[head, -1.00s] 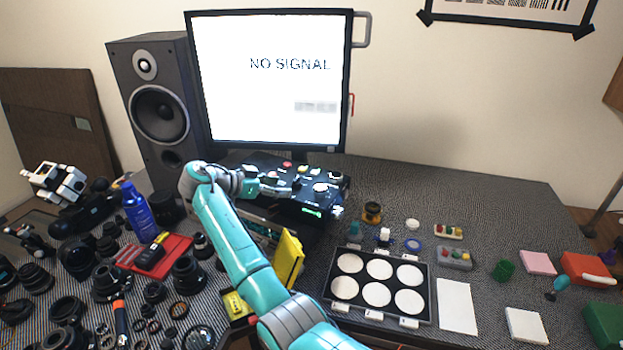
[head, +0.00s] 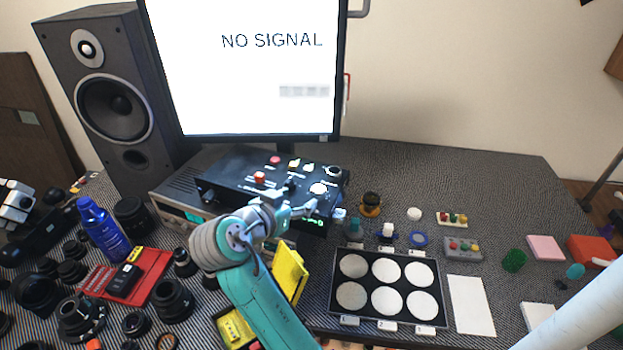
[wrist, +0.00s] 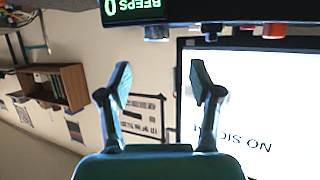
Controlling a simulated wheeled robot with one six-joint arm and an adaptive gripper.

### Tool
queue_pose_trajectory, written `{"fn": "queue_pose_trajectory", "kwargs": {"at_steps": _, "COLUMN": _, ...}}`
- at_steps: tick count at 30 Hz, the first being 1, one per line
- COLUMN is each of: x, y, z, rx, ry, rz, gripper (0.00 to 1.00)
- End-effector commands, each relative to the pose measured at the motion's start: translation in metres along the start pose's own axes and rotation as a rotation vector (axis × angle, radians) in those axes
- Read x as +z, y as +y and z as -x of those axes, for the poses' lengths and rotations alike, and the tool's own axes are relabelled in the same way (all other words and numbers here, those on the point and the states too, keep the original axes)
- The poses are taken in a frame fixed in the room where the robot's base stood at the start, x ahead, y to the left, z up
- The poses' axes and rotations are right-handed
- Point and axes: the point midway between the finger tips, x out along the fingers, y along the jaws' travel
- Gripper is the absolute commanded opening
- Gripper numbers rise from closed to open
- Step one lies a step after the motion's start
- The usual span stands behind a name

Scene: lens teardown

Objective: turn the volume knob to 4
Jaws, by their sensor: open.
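In the wrist view the display (wrist: 135,9) appears upside down and reads "BEEPS" and "0". My gripper (head: 312,207) is at the front right of the box. In the wrist view my gripper (wrist: 160,82) is open, with nothing between its fingers.
The monitor (head: 245,70) shows "NO SIGNAL" behind the box, with a speaker (head: 115,105) to the left. A yellow object (head: 290,272) stands close to my arm. A black tray (head: 387,253) with white discs lies right. Lens parts crowd the left; the back right desk is clear.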

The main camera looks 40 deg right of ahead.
Motion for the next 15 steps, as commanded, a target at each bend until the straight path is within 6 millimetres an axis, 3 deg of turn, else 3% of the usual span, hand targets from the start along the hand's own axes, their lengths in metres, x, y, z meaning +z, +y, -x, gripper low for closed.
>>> {"fn": "queue_pose_trajectory", "kwargs": {"at_steps": 7, "x": -0.001, "y": 0.010, "z": -0.006, "rx": -0.009, "ry": 0.004, "rz": 0.004, "gripper": 0.64}}
{"fn": "queue_pose_trajectory", "kwargs": {"at_steps": 15, "x": -0.001, "y": 0.010, "z": -0.052, "rx": -0.006, "ry": 0.003, "rz": 0.004, "gripper": 0.64}}
